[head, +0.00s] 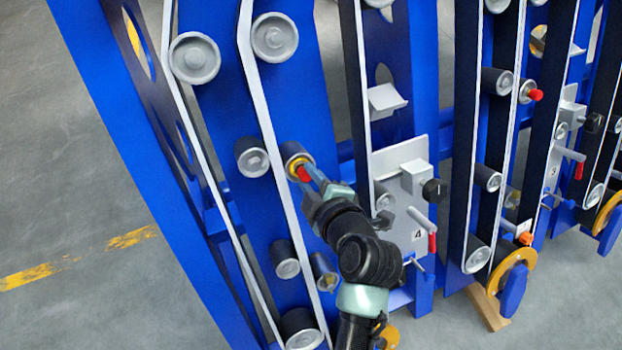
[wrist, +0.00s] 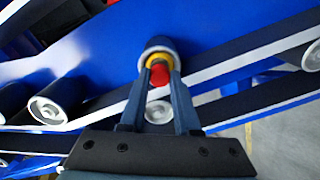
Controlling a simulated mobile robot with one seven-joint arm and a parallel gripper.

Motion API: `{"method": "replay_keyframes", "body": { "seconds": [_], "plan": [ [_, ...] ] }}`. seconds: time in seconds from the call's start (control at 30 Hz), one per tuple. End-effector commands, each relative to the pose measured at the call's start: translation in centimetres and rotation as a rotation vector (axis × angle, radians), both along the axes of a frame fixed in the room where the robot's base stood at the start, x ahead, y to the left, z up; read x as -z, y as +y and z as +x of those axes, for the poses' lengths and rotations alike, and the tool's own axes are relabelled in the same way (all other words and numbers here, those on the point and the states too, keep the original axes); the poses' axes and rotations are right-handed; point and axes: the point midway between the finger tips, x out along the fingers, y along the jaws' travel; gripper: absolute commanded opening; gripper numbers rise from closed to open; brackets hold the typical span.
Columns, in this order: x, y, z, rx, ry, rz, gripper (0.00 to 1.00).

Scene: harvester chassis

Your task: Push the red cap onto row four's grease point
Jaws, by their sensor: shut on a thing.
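The red cap (head: 304,174) is between the fingertips of my gripper (head: 308,171), against the front of a roller with a brass-coloured ring (head: 293,161). In the wrist view the red cap (wrist: 160,75) sits between the two fingers of my gripper (wrist: 160,80), which are shut on it. The brass ring (wrist: 158,58) shows just behind the cap. The cap appears to touch the ring, but how far on it sits I cannot tell. A plate marked 4 (head: 418,235) stands to the right of my arm.
Another red cap (head: 536,95) shows on a roller in the row to the right. Open grey floor (head: 75,180) lies at left.

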Motion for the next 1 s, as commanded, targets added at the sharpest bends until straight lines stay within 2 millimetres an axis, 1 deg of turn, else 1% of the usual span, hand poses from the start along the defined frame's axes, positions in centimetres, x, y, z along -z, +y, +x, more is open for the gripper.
{"method": "replay_keyframes", "body": {
  "seconds": [0.13,0.17,0.3,0.33,0.37,0.63,0.73,0.87,1.0],
  "plan": [
    [0.2,0.2,0.3,-0.001,-0.002,0.0,0.0],
    [0.2,0.2,0.4,0.0,-0.001,0.001,0.32],
    [0.2,0.1,0.3,0.0,0.0,0.0,0.57],
    [0.2,0.1,0.3,0.0,0.0,0.0,0.63],
    [0.2,0.1,0.3,0.0,0.0,0.0,0.65],
    [0.2,0.1,0.3,0.0,0.0,0.0,0.65],
    [0.0,-0.1,-0.1,0.001,0.0,0.001,0.65],
    [-0.9,-0.7,-1.5,0.002,0.0,0.0,0.65],
    [-2.4,-1.6,-3.9,0.002,-0.001,-0.001,0.65]
  ]
}}
